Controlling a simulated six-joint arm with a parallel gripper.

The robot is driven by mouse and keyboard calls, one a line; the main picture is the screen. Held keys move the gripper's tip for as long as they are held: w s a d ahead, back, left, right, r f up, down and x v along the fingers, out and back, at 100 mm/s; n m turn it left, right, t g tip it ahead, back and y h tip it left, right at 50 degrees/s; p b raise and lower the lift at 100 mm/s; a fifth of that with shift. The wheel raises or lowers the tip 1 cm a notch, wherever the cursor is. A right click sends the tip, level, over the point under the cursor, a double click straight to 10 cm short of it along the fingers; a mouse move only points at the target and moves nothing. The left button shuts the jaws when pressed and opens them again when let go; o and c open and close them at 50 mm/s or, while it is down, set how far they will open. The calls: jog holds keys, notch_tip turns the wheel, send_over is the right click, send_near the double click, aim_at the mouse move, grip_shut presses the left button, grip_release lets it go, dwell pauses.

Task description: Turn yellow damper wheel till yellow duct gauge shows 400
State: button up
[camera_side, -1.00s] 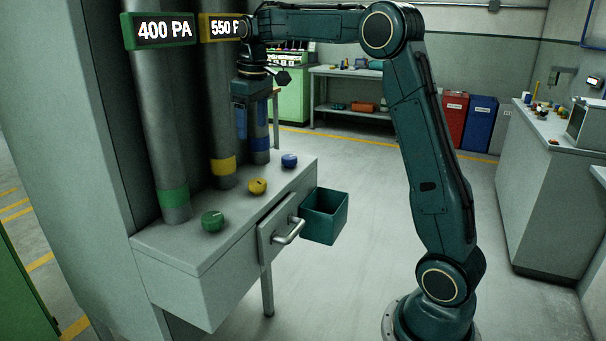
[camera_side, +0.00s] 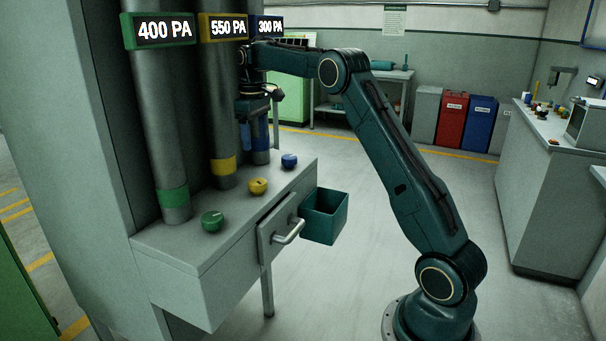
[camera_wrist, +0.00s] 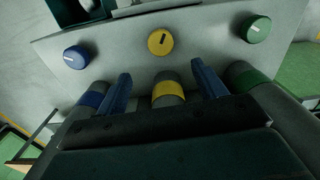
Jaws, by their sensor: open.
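The yellow damper wheel (camera_side: 257,186) sits on the grey bench top between the green wheel (camera_side: 212,221) and the blue wheel (camera_side: 289,161). In the wrist view the yellow wheel (camera_wrist: 161,41) lies beyond and between my fingertips, with a dark pointer mark on its top. The yellow duct gauge (camera_side: 223,27) reads 550 PA. My gripper (camera_wrist: 160,82) is open and empty, with one blue finger on each side. In the side view it hangs above the bench near the ducts, apart from the wheel; its fingertips are hard to make out there.
The green gauge (camera_side: 159,31) reads 400 PA and the blue gauge (camera_side: 268,27) reads 300 PA. Vertical ducts stand close behind the wheels. A drawer handle (camera_side: 289,231) and a teal bin (camera_side: 325,216) stick out from the bench front.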

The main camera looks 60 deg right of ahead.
aim_at(258, 181)
notch_tip(258, 181, down, 13)
jog(key=shift+f, duration=0.15)
dwell(0.5)
jog(key=c, duration=1)
jog(key=shift+m, duration=0.3)
jog(key=shift+a+m, duration=0.1)
jog(key=shift+m, duration=2.6)
